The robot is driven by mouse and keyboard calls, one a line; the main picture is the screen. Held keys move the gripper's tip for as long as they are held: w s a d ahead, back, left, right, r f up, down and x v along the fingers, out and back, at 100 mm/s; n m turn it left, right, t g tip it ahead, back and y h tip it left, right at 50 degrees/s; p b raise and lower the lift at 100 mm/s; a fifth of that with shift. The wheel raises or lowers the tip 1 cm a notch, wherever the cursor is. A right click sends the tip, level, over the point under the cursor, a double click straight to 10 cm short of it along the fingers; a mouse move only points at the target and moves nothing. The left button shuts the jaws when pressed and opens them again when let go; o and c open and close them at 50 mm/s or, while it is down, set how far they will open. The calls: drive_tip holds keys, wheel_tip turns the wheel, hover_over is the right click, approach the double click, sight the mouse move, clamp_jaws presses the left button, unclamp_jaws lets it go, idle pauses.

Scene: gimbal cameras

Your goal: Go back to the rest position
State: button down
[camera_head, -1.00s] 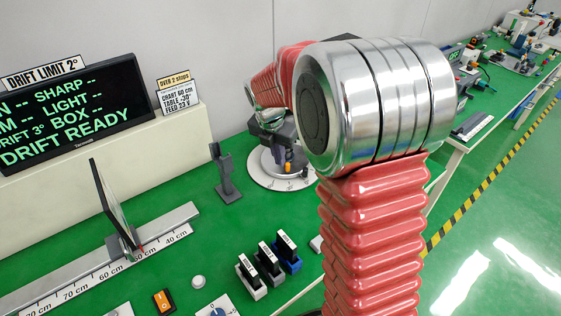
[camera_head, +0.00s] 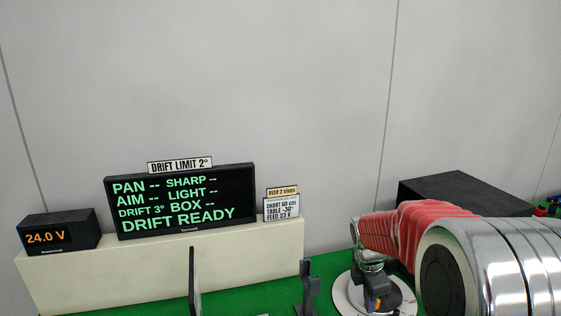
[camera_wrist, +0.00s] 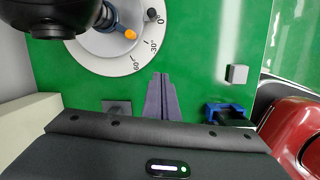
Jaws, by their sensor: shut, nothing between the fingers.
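My gripper (camera_wrist: 162,97) shows in the wrist view with its two dark fingers together and nothing between them. It is above the green bench top. A round white turntable (camera_wrist: 130,62) with angle marks lies beyond the fingers to the left, with a black device (camera_wrist: 55,15) and an orange-tipped part over it. In the head view the turntable (camera_head: 349,292) shows at the bottom right, partly behind my red and silver arm. I cannot make out the fingers in the head view.
A small grey block (camera_wrist: 237,74) and a blue block (camera_wrist: 228,109) are on the bench right of the fingers. In the head view, a black display (camera_head: 180,202) reading DRIFT READY and a 24.0 V box (camera_head: 58,231) stand on a cream ledge (camera_head: 80,275). A dark upright stand (camera_head: 307,288) is left of the turntable.

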drive_tip(key=s+a+r+m+t, duration=0.1)
drive_tip(key=s+a+r+m, duration=0.1)
drive_tip(key=s+r+m, duration=0.2)
drive_tip(key=s+a+r+m+t+y, duration=0.1)
drive_tip(key=s+a+r+m+t, duration=0.1)
drive_tip(key=s+r+m, duration=0.3)
drive_tip(key=s+a+r+m+t+y, duration=0.1)
drive_tip(key=s+a+r+m, duration=0.3)
drive_tip(key=s+m, duration=0.6)
drive_tip(key=s, duration=0.6)
drive_tip(key=shift+s+r+t, duration=0.2)
drive_tip(key=shift+r+t, duration=0.1)
drive_tip(key=c, duration=2.5)
unclamp_jaws()
